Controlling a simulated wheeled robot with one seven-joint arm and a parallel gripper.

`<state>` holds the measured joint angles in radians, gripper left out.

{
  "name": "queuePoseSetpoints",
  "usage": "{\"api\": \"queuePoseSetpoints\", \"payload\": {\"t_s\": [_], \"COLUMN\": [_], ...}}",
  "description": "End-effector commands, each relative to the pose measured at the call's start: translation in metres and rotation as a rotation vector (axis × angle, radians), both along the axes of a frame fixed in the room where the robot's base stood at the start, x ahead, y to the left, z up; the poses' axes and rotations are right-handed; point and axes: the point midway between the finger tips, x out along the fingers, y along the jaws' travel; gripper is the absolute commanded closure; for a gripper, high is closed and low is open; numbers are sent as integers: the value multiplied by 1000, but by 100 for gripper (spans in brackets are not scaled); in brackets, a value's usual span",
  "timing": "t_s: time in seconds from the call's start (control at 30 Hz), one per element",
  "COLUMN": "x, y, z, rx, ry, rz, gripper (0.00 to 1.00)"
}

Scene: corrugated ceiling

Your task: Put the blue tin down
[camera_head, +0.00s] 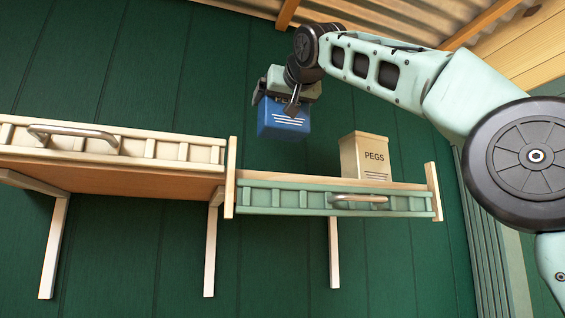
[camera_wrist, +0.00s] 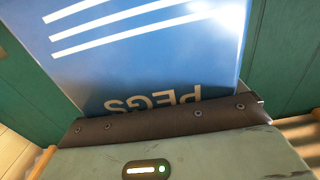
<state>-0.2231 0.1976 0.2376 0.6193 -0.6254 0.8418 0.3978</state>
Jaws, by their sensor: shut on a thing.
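The blue tin (camera_head: 283,124) with white stripes is held in my gripper (camera_head: 277,100), above the left part of the green-fronted shelf (camera_head: 290,201). A gap shows between the tin and the shelf front. In the wrist view the tin's striped blue face (camera_wrist: 150,62) fills most of the frame, with part of the word PEGS upside down at the edge of the dark jaw (camera_wrist: 165,122). My gripper is shut on the tin. The tin's far side is hidden, and so is most of the shelf's top surface, seen from below.
Raised end posts (camera_head: 231,178) bound this shelf. A cream-fronted shelf (camera_head: 190,152) adjoins on the left. A dark green wall (camera_head: 110,70) is behind. No object shows left of the cream box.

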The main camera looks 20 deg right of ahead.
Motion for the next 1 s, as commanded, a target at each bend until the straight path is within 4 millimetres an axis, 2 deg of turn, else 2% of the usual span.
{"api": "queuePoseSetpoints", "payload": {"t_s": [0.07, 0.23, 0.4, 0.67, 1.0], "x": [4, 5, 5, 5, 5], "y": [-1, -1, -1, -1, -1], "z": [-2, -30, -49, -62, -93], "rx": [0, -1, -3, 0, -1], "ry": [-7, -6, -7, -7, -7], "rz": [-4, -4, -5, -4, -4], "gripper": [67, 67, 67, 67, 67]}}
